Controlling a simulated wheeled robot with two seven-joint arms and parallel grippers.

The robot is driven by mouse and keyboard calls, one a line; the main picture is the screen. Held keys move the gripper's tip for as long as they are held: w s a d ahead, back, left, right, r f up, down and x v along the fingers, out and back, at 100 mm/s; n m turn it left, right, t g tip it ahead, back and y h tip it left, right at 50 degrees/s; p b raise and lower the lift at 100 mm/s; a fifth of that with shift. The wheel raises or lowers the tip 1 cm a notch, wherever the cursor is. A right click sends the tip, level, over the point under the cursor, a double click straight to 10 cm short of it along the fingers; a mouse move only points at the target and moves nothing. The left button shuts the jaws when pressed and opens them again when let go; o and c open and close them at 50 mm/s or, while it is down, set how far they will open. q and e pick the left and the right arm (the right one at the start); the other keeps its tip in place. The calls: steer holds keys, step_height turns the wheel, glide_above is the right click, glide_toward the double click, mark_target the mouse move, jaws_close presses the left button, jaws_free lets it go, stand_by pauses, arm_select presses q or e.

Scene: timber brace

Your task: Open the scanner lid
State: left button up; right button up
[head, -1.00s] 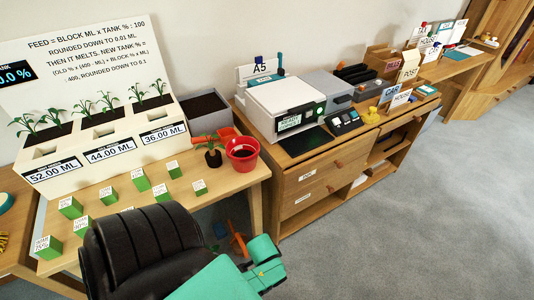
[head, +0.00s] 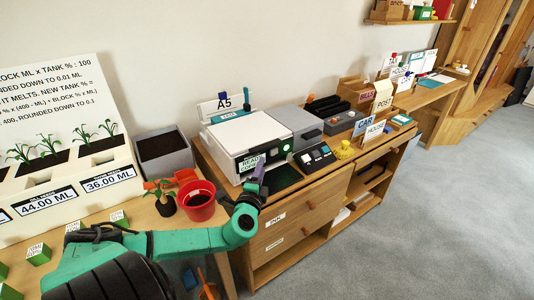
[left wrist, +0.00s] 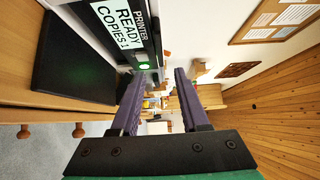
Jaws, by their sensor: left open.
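The printer with the scanner lid (head: 250,126) is a white and black box on the wooden cabinet, with a flat white top that looks shut. Its front panel has a small screen (head: 250,161) and a green lit button (head: 285,147). My left gripper (head: 259,170) is in front of the panel, below the lid's level, its purple fingers pointing up. In the left wrist view the gripper (left wrist: 158,75) is open and empty beside the panel. The screen (left wrist: 122,18) reads READY, COPIES 1, with the green button (left wrist: 144,66) near the fingertips. My right gripper does not show.
A black output tray (head: 283,178) juts out under the panel. A dark keypad device (head: 314,156) and a yellow duck (head: 344,149) stand to the right. A red pot (head: 200,203) and a grey bin (head: 164,152) stand to the left. Floor at the right is clear.

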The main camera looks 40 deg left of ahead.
mark_target(268, 149)
arm_select(q)
steer(key=x, duration=0.9)
steer(key=shift+w+a, duration=0.25)
steer(key=shift+w, duration=0.1)
jaws_close()
stand_by(0.7)
